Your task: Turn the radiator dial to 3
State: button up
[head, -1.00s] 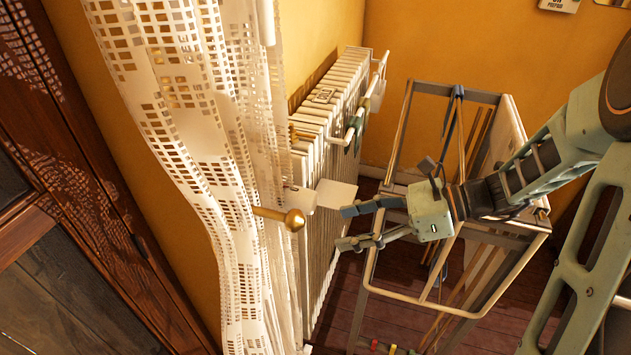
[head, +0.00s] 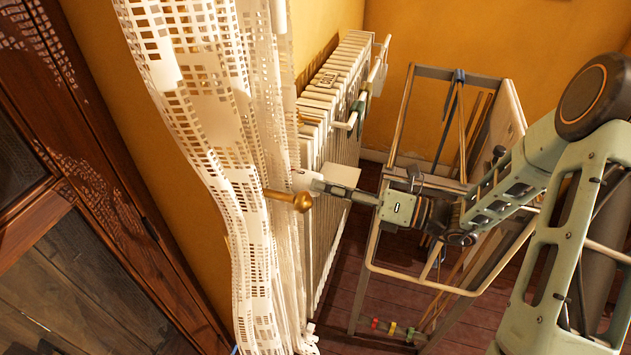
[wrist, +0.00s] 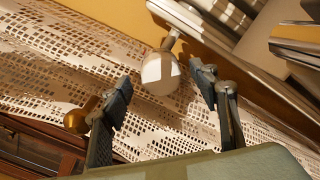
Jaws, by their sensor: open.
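The radiator dial (head: 305,180) is a white, rounded knob at the near end of the white radiator (head: 342,90), beside the lace curtain. In the wrist view the dial (wrist: 160,72) shows between and just beyond my fingertips. My gripper (head: 322,187) is open, with its fingers pointing left at the dial in the head view. In the wrist view my gripper (wrist: 165,84) has one finger on either side of the dial, with visible gaps. I cannot read any numbers on the dial.
The lace curtain (head: 215,130) hangs to the left.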

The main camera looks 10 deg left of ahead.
aim_at(306, 183)
jog(key=shift+w+a, duration=0.15)
jog(key=shift+a, duration=1.4)
jog(key=shift+c, duration=0.3)
jog(key=c, duration=1.1)
